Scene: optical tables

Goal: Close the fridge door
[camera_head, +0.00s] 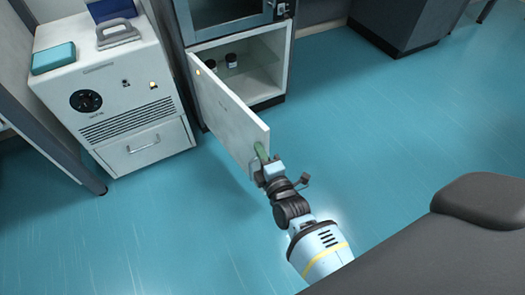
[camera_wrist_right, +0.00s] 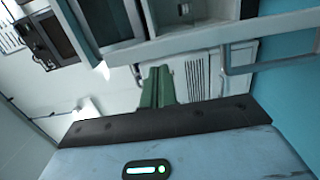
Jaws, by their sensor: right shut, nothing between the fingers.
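The white fridge door (camera_head: 228,122) stands wide open, swung out toward me from the low white fridge compartment (camera_head: 262,78). My right gripper (camera_head: 261,151) is at the door's free edge, near its lower front corner in the picture. Its green fingers are shut with nothing between them; they also show in the right wrist view (camera_wrist_right: 157,88). The fingers overlap the door edge in the head view; I cannot tell if they touch it. My left gripper is not in view.
Small dark-lidded jars (camera_head: 231,61) stand inside the compartment. A white machine (camera_head: 120,105) with a black dial stands left of the door, with a teal box (camera_head: 54,58) on top. A dark cabinet (camera_head: 405,22) is at the back right. The blue floor (camera_head: 370,120) right of the door is clear.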

